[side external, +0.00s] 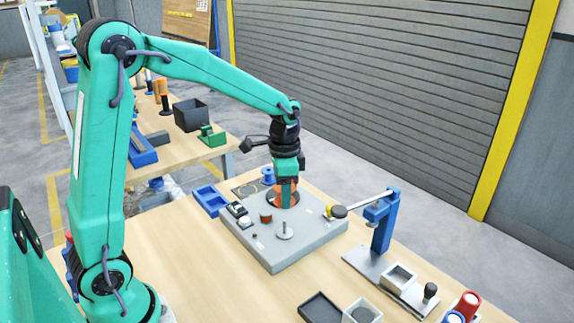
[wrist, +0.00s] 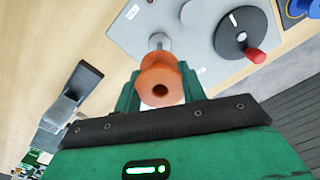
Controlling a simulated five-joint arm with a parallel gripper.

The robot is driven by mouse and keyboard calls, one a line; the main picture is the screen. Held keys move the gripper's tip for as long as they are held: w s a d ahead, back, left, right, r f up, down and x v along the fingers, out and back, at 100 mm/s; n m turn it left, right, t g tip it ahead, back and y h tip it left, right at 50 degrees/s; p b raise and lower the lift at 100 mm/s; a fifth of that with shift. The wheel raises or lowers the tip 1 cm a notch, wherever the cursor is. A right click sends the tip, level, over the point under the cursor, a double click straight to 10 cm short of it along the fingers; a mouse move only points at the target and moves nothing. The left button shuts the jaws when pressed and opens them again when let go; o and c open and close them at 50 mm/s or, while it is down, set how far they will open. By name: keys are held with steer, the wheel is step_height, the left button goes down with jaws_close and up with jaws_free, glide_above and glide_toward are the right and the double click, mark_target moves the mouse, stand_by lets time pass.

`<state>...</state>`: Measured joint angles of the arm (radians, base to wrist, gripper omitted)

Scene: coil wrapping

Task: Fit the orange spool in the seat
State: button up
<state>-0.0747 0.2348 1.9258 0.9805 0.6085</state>
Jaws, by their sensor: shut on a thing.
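The orange spool (wrist: 160,66) is between the green fingers of my gripper (wrist: 158,92) in the wrist view, with the hole in its end facing the camera. My gripper is shut on it. In the side view my gripper (side external: 287,192) points down over the grey base plate (side external: 272,254), and the orange spool (side external: 278,188) shows partly behind the fingers. In the wrist view a metal post (wrist: 158,41) shows just beyond the spool. I cannot tell whether spool and post touch. The seat is not clearly visible.
A dark wheel with a red knob (wrist: 240,36) is on the plate near the spool. A blue stand (side external: 383,220) with a rod is to the right.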

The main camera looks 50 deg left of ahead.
mark_target(285, 221)
steer(key=shift+f, duration=2.25)
steer(key=shift+f, duration=2.55)
stand_by(0.5)
steer(key=o, duration=1.1)
steer(key=shift+c, duration=0.2)
steer(key=shift+r, duration=0.1)
steer(key=shift+r, duration=3.85)
